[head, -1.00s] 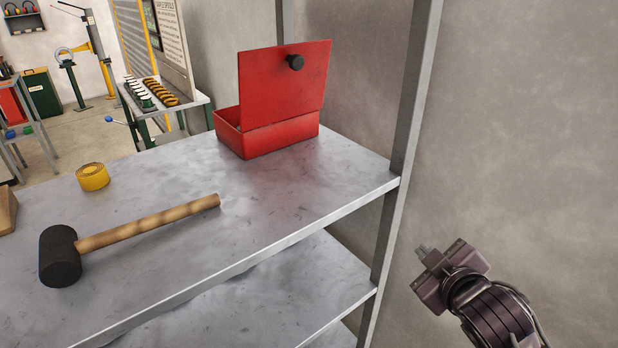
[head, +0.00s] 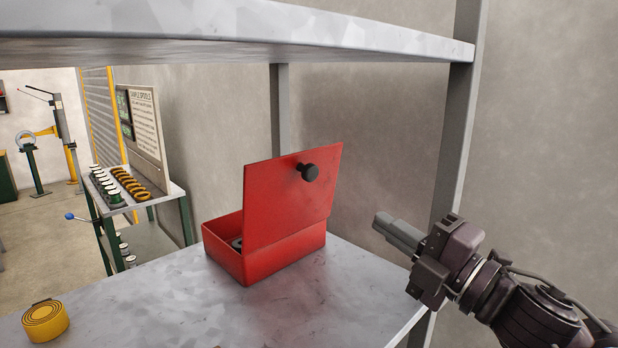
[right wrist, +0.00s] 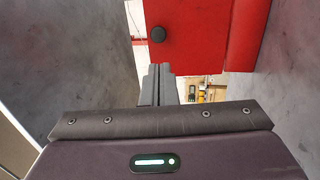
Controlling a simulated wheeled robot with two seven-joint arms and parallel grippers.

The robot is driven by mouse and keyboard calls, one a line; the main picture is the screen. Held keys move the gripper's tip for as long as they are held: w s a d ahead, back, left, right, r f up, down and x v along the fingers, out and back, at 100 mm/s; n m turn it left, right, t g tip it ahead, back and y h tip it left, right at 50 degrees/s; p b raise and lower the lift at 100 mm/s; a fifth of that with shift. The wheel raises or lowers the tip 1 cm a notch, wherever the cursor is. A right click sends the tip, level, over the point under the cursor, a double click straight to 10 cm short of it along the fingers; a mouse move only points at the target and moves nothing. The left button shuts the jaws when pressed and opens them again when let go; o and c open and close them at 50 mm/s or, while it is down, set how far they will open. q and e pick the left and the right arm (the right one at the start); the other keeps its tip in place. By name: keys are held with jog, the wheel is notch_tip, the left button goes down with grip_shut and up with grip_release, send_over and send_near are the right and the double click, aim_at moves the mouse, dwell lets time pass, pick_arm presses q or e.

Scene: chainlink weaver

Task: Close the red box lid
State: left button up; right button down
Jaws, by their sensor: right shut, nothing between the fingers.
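The red box (head: 262,258) sits on the grey metal shelf, near its right end. Its red lid (head: 285,200) stands raised and tilted, with a black knob (head: 309,172) near the upper right of its face. A dark item lies inside the box, mostly hidden by the lid. My right gripper (head: 380,224) is shut and empty, to the right of the box and apart from it, beside the shelf post. In the right wrist view, the shut fingers (right wrist: 161,80) point past the lid (right wrist: 190,30), with the knob (right wrist: 157,34) just beyond them. My left gripper is not in view.
A grey upper shelf (head: 230,30) spans above the box. A metal post (head: 460,130) stands by my right arm. A yellow tape roll (head: 45,320) lies at the front left of the shelf (head: 180,305). A cart with spools (head: 125,184) stands behind.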

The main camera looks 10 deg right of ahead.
aim_at(313, 173)
jog(key=p+x, duration=0.1)
jog(key=x, duration=0.3)
jog(key=p+x, duration=0.2)
jog(key=x, duration=0.2)
jog(key=p+x, duration=0.2)
jog(key=x, duration=0.2)
jog(key=shift+r, duration=0.3)
jog(key=shift+w+a+p, duration=0.25)
jog(key=shift+w+p, duration=0.15)
jog(key=shift+w, duration=0.05)
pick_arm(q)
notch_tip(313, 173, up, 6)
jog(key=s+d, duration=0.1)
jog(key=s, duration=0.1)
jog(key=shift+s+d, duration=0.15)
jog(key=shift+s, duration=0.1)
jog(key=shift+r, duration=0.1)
pick_arm(e)
jog(key=shift+w+r, duration=0.1)
